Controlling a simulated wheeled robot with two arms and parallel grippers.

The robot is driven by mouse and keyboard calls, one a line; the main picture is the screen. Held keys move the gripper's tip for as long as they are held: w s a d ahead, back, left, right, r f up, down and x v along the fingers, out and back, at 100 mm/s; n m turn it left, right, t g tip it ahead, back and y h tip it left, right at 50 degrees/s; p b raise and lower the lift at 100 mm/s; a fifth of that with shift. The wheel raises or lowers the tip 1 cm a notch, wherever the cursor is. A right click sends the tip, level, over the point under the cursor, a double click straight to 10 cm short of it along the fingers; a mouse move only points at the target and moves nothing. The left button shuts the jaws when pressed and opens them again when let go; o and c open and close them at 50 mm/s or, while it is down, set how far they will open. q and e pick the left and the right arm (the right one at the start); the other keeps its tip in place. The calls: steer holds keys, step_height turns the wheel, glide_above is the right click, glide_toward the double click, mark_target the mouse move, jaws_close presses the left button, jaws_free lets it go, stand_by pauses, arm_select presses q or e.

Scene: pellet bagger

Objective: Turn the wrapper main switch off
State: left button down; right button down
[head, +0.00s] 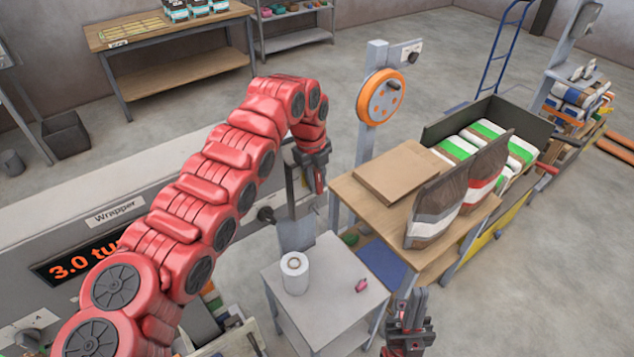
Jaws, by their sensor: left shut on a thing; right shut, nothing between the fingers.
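The grey wrapper (150,193) stands at the left, with a "Wrapper" label and a lit orange display (75,262) partly covered by my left arm. A white switch plate (33,325) with a small marking is at the lower left, cut by the picture edge. A dark round knob (265,213) is at the wrapper's right end. I cannot tell which is the main switch. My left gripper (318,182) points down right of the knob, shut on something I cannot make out. My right gripper (413,307) is shut and empty at the bottom, right of the small table.
A small grey table (335,285) holds a white roll (294,272) and a pink item (361,286). A wooden table (365,215) with a flat carton and filled bags stands right. A post with an orange wheel (381,97) rises behind. Open floor lies at lower right.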

arm_select(q)
steer(key=shift+w+r, duration=0.1)
steer(key=c, duration=0.7)
jaws_free()
steer(key=shift+r, duration=0.15)
steer(key=r+b, duration=0.1)
steer(key=r, duration=0.1)
steer(key=r+b, duration=0.1)
steer(key=r, duration=0.4)
steer(key=shift+s+a+b, duration=0.3)
steer(key=shift+a+b, duration=0.05)
steer(key=shift+b, duration=0.05)
steer(key=r, duration=0.5)
steer(key=shift+s+a, duration=0.2)
steer(key=r+p, duration=0.1)
steer(key=p, duration=0.1)
steer(key=r+p, duration=0.1)
steer(key=r, duration=0.1)
steer(key=r+p, duration=0.2)
steer(key=shift+s+a+p, duration=0.2)
steer(key=shift+a+p, duration=0.1)
steer(key=shift+a, duration=0.1)
steer(key=shift+f, duration=0.1)
